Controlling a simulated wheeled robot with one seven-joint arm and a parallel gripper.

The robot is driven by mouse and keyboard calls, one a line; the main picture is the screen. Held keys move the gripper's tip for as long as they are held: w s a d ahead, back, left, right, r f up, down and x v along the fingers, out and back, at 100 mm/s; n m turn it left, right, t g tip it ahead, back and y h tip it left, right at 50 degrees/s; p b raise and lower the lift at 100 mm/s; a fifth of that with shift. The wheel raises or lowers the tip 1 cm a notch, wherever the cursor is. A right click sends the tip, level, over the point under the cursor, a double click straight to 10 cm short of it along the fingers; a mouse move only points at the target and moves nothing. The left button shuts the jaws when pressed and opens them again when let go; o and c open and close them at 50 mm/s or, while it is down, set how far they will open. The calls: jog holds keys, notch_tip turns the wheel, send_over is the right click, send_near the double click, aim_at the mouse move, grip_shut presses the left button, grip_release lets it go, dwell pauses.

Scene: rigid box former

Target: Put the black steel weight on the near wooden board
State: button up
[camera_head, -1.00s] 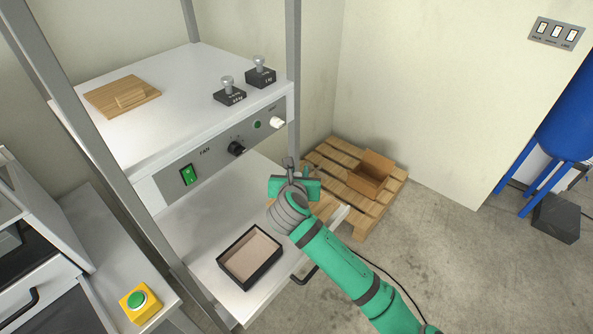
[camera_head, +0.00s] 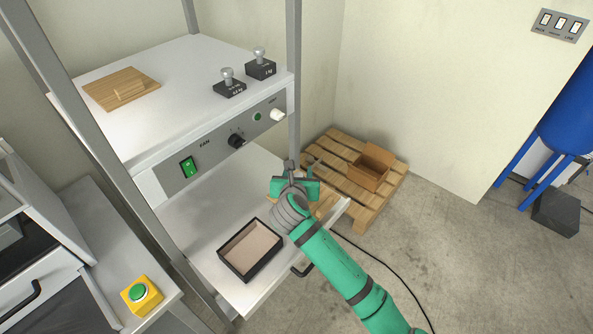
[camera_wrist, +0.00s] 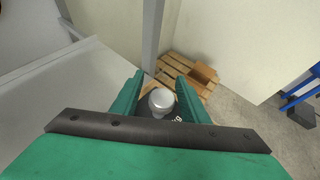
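My gripper (camera_head: 301,165) is low over the right part of the lower white shelf. In the wrist view its two green fingers (camera_wrist: 161,90) stand apart on either side of a silver knob (camera_wrist: 161,98), with a gap at each side. Under the knob shows the dark body of a black weight (camera_wrist: 178,119) with white marking; my gripper hides this weight in the head view. A wooden board (camera_head: 327,205) shows partly behind my gripper. Whether the weight rests on it is hidden. Another wooden board (camera_head: 105,96) with a small block lies on the upper shelf.
Two black weights with silver knobs, one (camera_head: 229,89) left of the other (camera_head: 261,70), stand on the upper shelf (camera_head: 180,75). A black-rimmed open box (camera_head: 226,264) sits left of my gripper on the lower shelf (camera_head: 195,215). A pallet (camera_head: 345,147) with a cardboard box (camera_head: 366,177) stands beyond.

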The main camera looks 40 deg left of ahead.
jog(key=shift+w+d, duration=0.1)
jog(key=shift+d, duration=0.25)
jog(key=a+v, duration=0.1)
jog(key=v, duration=1)
jog(key=s+a+r+m+t+y, duration=0.1)
jog(key=s+a+r+m+y, duration=0.15)
jog(key=r+m, duration=0.3)
jog(key=s+a+r+m+t+y, duration=0.1)
jog(key=s+a+r+m+y, duration=0.2)
jog(key=m, duration=0.4)
jog(key=s+d+f+m+t+h, duration=0.2)
jog(key=s+d+f+m+h, duration=0.15)
jog(key=d+f+m, duration=0.6)
jog(key=s+d+f+m+t+h, duration=0.25)
jog(key=d+f+m+h, duration=0.25)
jog(key=d+m, duration=0.8)
jog(key=s+d+f+m+g+h, duration=0.1)
jog(key=s+d+f+m, duration=0.2)
jog(key=s+d, duration=0.4)
jog(key=s+d+f+m+g+h, duration=0.1)
jog(key=s+d+f+m+h, duration=0.1)
jog(key=s+d, duration=0.6)
jog(key=s+f+m, duration=0.1)
jog(key=s+m, duration=0.1)
jog(key=s, duration=0.3)
jog(key=shift+s+f, duration=0.3)
jog(key=shift+s, duration=0.1)
